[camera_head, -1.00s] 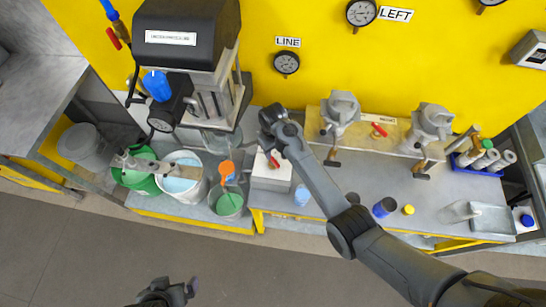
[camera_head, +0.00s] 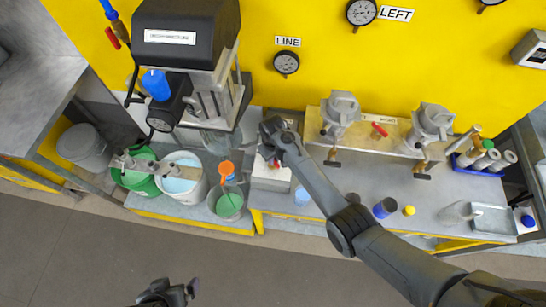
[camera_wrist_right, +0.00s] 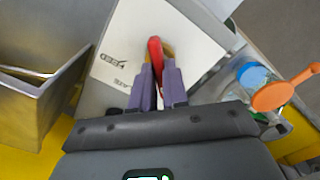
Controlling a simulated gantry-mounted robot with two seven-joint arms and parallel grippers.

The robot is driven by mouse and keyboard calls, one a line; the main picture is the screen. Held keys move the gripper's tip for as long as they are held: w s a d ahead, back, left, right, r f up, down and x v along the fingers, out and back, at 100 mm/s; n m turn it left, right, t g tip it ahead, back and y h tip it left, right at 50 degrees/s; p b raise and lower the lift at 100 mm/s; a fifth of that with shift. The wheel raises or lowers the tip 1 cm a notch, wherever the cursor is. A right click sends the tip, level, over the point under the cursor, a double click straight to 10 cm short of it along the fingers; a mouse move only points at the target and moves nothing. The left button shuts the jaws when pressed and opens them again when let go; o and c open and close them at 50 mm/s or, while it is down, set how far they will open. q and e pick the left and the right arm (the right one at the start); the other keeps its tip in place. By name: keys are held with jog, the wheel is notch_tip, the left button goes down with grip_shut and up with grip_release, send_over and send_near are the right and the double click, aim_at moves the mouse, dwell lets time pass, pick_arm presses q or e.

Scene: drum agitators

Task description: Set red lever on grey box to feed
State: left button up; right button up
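The grey box (camera_head: 270,184) stands on the bench below my right gripper in the head view; its pale top (camera_wrist_right: 195,45) fills the upper middle of the right wrist view. The red lever (camera_wrist_right: 155,52) rises from this top, and a bit of it shows in the head view (camera_head: 277,163). My right gripper (camera_wrist_right: 158,75) has its two purple fingers close on either side of the lever, with hardly any gap left. Two small printed labels (camera_wrist_right: 113,60) lie left of the lever, too small to read. My left gripper (camera_head: 168,292) is at the bottom edge, away from the bench.
Left of the box are an orange-topped tool (camera_head: 226,168), a green-filled container (camera_head: 229,205) and a white bucket (camera_head: 181,180). Another red lever (camera_head: 379,130) is on the wall ledge. The mixer machine (camera_head: 190,40) stands behind left.

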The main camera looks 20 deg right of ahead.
grip_shut()
